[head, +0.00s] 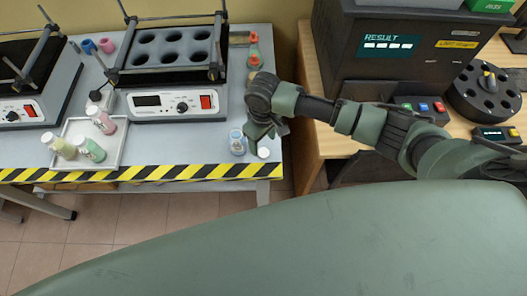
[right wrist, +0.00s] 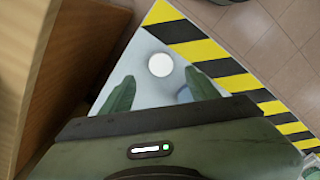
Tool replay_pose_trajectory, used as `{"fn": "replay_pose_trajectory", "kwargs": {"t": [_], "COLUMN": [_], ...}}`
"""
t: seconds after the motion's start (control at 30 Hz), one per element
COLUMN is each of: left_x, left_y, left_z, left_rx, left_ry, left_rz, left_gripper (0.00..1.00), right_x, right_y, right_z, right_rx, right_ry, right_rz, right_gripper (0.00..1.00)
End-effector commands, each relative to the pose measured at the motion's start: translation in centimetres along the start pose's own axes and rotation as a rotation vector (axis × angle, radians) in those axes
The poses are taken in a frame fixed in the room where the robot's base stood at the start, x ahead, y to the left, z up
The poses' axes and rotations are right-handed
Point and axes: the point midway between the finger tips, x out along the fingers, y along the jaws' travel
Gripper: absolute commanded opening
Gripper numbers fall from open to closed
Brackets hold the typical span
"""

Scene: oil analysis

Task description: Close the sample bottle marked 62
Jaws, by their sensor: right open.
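A small bottle with a bluish top (head: 237,141) stands near the front right corner of the grey table; its marking is not readable. A round white cap (head: 263,153) lies on the table just right of it, close to the striped edge. My right gripper (head: 262,132) is above the table beside the bottle, pointing down. In the right wrist view its two green fingers (right wrist: 159,76) are apart, with the white cap (right wrist: 160,65) below and between them. A bluish shape by the right finger is mostly hidden there. My left gripper is not in view.
A white tray (head: 72,128) holds several capped bottles at left. A heater block (head: 165,105) stands behind. Orange-topped items (head: 254,50) stand at the back right. A wooden bench (head: 314,125) with the result machine (head: 395,60) is at right, across a gap.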

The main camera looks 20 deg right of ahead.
Motion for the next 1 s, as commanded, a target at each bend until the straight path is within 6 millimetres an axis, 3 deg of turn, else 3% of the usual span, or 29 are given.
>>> {"fn": "replay_pose_trajectory", "kwargs": {"t": [0.37, 0.73, 0.77, 0.97, 1.0], "left_x": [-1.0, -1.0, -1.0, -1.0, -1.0], "left_y": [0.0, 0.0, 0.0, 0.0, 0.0], "left_z": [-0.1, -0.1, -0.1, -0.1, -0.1], "left_rx": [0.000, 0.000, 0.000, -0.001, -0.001], "left_ry": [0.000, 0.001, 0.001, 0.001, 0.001], "left_rz": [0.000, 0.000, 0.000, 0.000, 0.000], "left_gripper": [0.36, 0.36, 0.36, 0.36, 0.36], "right_x": [4.8, 5.1, 5.1, 5.1, 5.1], "right_y": [-0.2, -0.2, -0.2, -0.2, -0.2], "right_z": [0.4, 0.4, 0.4, 0.4, 0.4], "right_rx": [0.000, -0.001, -0.001, -0.001, -0.001], "right_ry": [-0.003, -0.001, -0.001, -0.001, -0.001], "right_rz": [0.001, 0.001, 0.001, 0.001, 0.001], "right_gripper": [0.60, 0.60, 0.57, 0.02, 0.00]}}
